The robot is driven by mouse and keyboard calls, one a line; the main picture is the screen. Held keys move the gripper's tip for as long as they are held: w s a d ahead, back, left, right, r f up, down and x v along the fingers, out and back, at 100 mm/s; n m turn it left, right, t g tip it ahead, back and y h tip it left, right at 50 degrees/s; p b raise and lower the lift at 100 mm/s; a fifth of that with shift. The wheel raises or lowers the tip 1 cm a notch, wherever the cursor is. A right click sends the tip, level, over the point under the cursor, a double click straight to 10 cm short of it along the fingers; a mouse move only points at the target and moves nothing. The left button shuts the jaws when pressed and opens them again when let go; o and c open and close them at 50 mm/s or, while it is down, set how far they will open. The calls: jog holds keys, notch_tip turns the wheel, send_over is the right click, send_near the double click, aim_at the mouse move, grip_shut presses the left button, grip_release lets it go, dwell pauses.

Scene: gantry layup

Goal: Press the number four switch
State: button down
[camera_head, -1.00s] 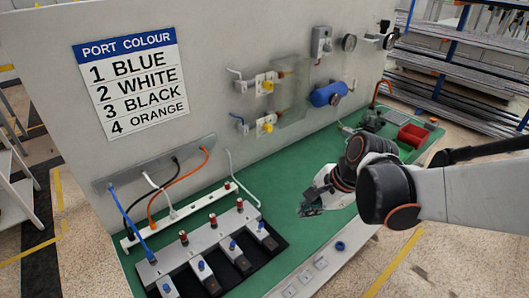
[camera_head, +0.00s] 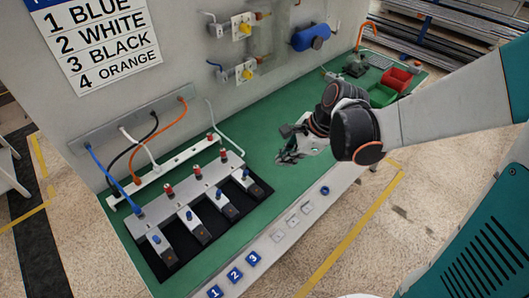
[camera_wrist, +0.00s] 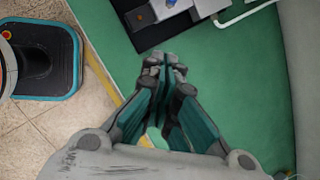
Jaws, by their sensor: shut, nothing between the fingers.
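My gripper (camera_head: 284,158) is shut and empty above the green bench top, to the right of the switch unit. In the wrist view its fingers (camera_wrist: 165,62) meet over bare green surface. The switch unit (camera_head: 200,200) is a grey block with several grey levers with blue knobs and red posts, on a black mat. The rightmost, farthest lever has a blue knob (camera_head: 245,173). Blue tiles marked 1 (camera_head: 215,292), 2 (camera_head: 235,274) and 3 (camera_head: 253,258) lie along the bench's front edge. No tile marked 4 is readable.
The wall sign (camera_head: 98,40) pairs 4 with orange. An orange cable (camera_head: 150,126) runs from the wall panel to the white strip (camera_head: 165,172). Blank pale plates (camera_head: 293,221) and a blue ring (camera_head: 325,190) lie along the front ledge. Red bin (camera_head: 396,79) stands far right.

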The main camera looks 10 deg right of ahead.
aim_at(245, 175)
jog(key=b+x, duration=0.3)
jog(key=x, duration=0.5)
jog(key=shift+w+f, duration=0.1)
jog(key=shift+f, duration=0.25)
jog(key=a, duration=0.1)
jog(key=a+r, duration=0.1)
jog(key=shift+a, duration=0.25)
jog(key=shift+a+r+b, duration=0.15)
jog(key=shift+a+b, duration=0.15)
jog(key=shift+a, duration=0.4)
jog(key=shift+w+a+r+g+h+p, duration=0.2)
jog(key=shift+w+g+h+p, duration=0.15)
jog(key=shift+g, duration=0.2)
jog(key=shift+w+a+r+g+h+p, duration=0.15)
jog(key=shift+w+r+g+h+p, duration=0.1)
jog(key=shift+g+h, duration=0.25)
